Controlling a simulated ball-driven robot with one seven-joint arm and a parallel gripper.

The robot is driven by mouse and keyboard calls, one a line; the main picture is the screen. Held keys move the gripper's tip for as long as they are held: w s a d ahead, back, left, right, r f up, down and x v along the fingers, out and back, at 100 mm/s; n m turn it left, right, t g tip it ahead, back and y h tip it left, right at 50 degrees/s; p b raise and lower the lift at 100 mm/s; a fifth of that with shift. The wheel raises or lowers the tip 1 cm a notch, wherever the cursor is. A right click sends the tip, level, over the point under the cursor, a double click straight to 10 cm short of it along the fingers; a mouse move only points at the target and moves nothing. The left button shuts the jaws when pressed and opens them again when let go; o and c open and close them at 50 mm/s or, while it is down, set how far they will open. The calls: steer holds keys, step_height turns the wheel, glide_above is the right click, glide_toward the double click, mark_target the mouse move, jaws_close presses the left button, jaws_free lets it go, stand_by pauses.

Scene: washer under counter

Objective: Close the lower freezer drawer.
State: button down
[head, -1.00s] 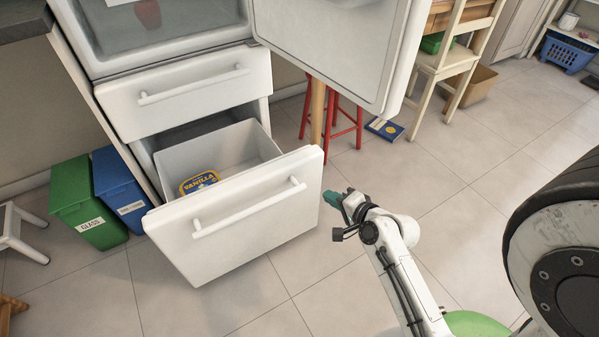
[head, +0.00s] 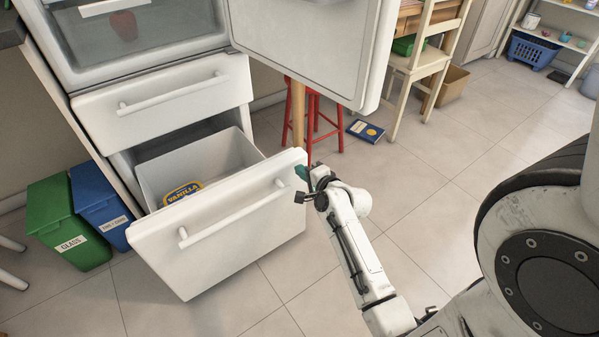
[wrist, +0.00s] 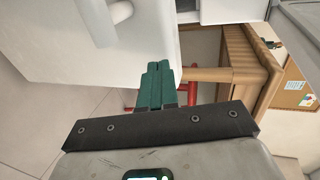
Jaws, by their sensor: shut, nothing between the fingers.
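The lower freezer drawer (head: 225,222) is pulled far out, with a white front and a long bar handle (head: 232,213). A yellow and blue vanilla tub (head: 182,192) lies inside it. My gripper (head: 302,173) has green fingers, shut and empty, at the right edge of the drawer front in the head view; I cannot tell whether it touches. In the wrist view my gripper (wrist: 158,70) points past the drawer front (wrist: 130,45), whose handle (wrist: 108,15) shows at upper left.
The fridge door (head: 305,45) hangs open above. Green (head: 68,225) and blue (head: 100,205) bins stand left of the drawer. A red stool (head: 318,115) and a blue book (head: 365,131) are behind. Floor to the right is clear.

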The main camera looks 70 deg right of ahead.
steer(key=shift+w+d, duration=0.45)
steer(key=shift+w, duration=0.25)
